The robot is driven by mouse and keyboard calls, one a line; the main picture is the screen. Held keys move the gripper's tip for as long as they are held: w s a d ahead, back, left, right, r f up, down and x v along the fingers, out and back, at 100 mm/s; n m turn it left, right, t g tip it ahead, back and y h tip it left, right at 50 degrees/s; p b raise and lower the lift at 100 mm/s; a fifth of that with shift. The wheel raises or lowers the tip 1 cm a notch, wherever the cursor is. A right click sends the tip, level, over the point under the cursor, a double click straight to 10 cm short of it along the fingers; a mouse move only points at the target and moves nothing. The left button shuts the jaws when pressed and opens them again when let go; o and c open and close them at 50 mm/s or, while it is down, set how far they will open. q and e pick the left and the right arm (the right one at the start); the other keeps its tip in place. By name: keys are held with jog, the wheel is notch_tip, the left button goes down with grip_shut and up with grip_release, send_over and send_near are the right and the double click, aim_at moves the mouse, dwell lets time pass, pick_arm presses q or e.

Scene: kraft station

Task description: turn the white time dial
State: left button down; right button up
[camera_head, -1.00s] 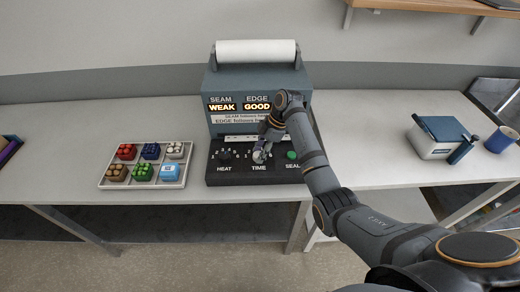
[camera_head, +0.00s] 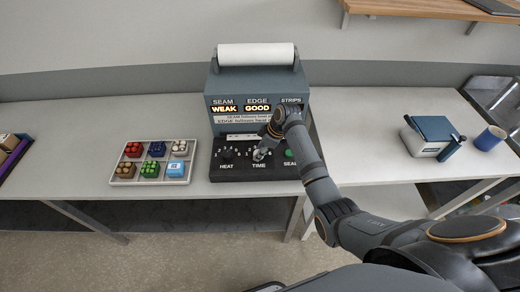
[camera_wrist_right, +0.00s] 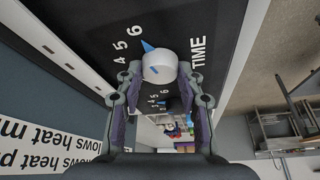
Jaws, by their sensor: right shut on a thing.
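The white time dial (camera_wrist_right: 159,66) sits on the black panel beside the TIME label. Its blue pointer is near the 6 in the right wrist view. My right gripper (camera_wrist_right: 158,82) is shut on the dial, one finger on each side. In the head view my right gripper (camera_head: 262,150) reaches down to the panel (camera_head: 240,173) of the grey sealing machine (camera_head: 212,100) and partly hides the dial. The machine's display reads SEAM WEAK and EDGE GOOD. My left gripper is not in view.
The dark HEAT dial (camera_head: 226,154) is left of the gripper, and the green SEAL button (camera_head: 290,154) is right of it. A tray (camera_head: 112,181) of coloured items stands left of the machine. A blue-lidded box (camera_head: 428,142) and blue cup (camera_head: 489,138) are at the right.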

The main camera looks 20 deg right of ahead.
jog(key=o, duration=1.2)
jog(key=shift+c, duration=0.2)
jog(key=v, duration=1.2)
